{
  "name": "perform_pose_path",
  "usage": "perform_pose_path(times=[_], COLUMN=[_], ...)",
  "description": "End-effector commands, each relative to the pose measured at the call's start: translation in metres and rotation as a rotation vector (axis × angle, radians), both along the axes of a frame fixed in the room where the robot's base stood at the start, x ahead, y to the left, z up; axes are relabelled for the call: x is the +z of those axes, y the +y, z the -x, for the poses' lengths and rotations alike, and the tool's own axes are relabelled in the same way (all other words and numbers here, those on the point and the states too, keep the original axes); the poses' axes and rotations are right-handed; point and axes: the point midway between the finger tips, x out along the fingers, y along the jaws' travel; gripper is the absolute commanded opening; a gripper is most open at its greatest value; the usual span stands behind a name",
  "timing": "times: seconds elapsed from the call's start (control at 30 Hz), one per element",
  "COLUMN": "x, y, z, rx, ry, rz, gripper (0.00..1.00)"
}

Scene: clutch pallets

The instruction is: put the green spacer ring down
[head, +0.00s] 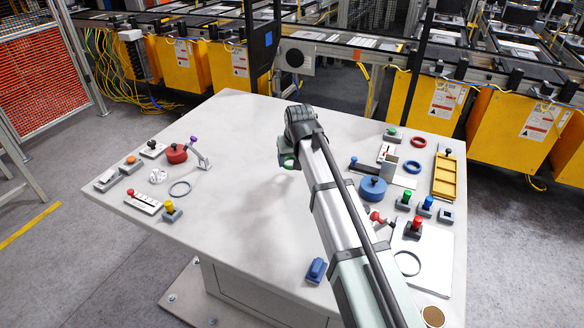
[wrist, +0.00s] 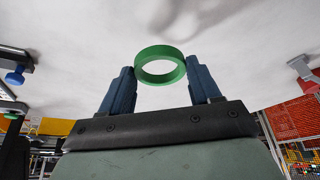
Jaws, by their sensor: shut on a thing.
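The green spacer ring (wrist: 158,51) is in my gripper (wrist: 160,66), between the two dark blue fingers in the wrist view. The fingers press on its left and right sides, and its hole is open to view. In the head view only a bit of the green ring (head: 289,164) shows beneath my wrist, which hides most of my gripper. The ring is over the middle of the white table (head: 240,235). I cannot tell the exact gap between the ring and the tabletop.
The table around the ring is bare. A red pot (head: 176,153), a grey ring (head: 180,188) and small knobbed parts stand at the left. At the right are a blue pot (head: 372,189), a yellow tray (head: 445,178) and several knobbed blocks. A blue block (head: 316,270) lies near the front.

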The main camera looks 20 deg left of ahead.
Motion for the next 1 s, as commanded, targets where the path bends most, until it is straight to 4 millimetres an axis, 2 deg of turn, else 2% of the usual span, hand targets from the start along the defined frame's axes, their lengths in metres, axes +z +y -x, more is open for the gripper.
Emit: perform_pose_path(times=[0.1,0.3,0.5,0.73,0.87,0.97,1.0], x=[0.021,0.043,0.052,0.050,0.043,0.042,0.044], y=[0.001,0.000,0.000,-0.004,-0.027,-0.051,-0.064], z=[-0.001,-0.001,0.000,0.004,0.021,0.041,0.042], rx=[0.000,0.000,-0.002,-0.088,-0.198,-0.269,-0.299], ry=[-0.002,-0.001,0.001,0.000,0.001,-0.001,0.000], rz=[-0.001,-0.001,0.001,0.002,0.001,-0.001,-0.001], gripper=[0.29,0.29,0.29,0.29,0.29,0.29,0.29])
